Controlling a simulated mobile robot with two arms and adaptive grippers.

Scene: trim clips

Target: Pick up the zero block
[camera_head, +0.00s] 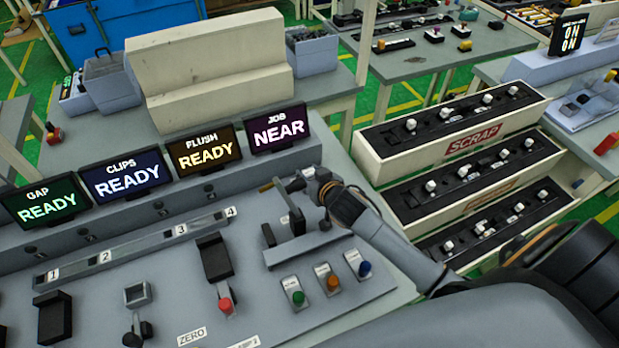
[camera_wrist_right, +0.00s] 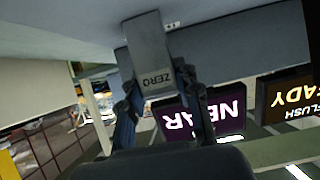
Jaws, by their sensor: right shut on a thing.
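The zero block (camera_wrist_right: 148,42) is a grey bar with a white ZERO label, seen close in the right wrist view. My right gripper (camera_wrist_right: 157,90) is shut on its labelled end, one finger on each side. In the head view the right gripper (camera_head: 287,186) is above the right part of the grey bench, over a small plate (camera_head: 306,249) with dark upright posts. The block is small there and partly merges with the fingers, so I cannot tell whether it touches the plate. My left gripper is not in view.
A ZERO label (camera_head: 191,338) is on the bench front. Display screens (camera_head: 205,151) stand along the back, reading READY and NEAR. Three coloured buttons (camera_head: 331,281), a red-knobbed lever clamp (camera_head: 225,304) and a numbered rail (camera_head: 135,248) are nearby. Scrap trays (camera_head: 470,142) are at right.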

